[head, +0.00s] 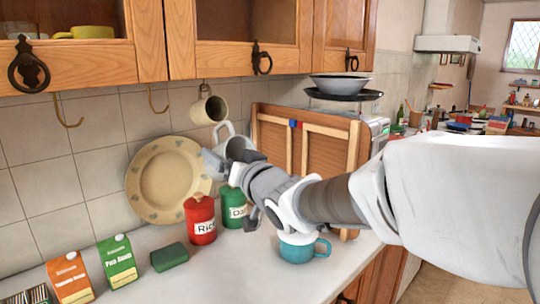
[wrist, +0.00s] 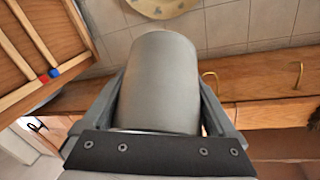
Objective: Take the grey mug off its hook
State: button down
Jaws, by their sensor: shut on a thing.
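The grey mug (head: 238,146) is in my gripper (head: 226,160), in front of the tiled wall and below the cupboards. Its handle points up and left in the head view, and I see no hook through it there. In the wrist view the mug (wrist: 160,80) fills the space between the two fingers, which press on its sides. Its handle is hidden in the wrist view. A cream mug (head: 209,110) hangs from a hook (head: 204,88) just above and left of the grey one. Two empty brass hooks (head: 68,112) and (head: 157,100) show further left.
A beige plate (head: 150,190) leans on the wall. A red canister (head: 200,222), a green canister (head: 233,212), a teal mug (head: 296,249), a green box (head: 169,257) and cartons (head: 117,262) stand on the counter. A wooden rack (head: 325,145) is right of my gripper.

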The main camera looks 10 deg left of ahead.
jog(key=s+d+f+b, duration=0.2)
jog(key=s+d+f, duration=0.2)
jog(key=s+d, duration=0.4)
jog(key=shift+d+f, duration=0.3)
jog(key=shift+d, duration=0.85)
dwell(1.0)
jog(key=shift+s, duration=0.15)
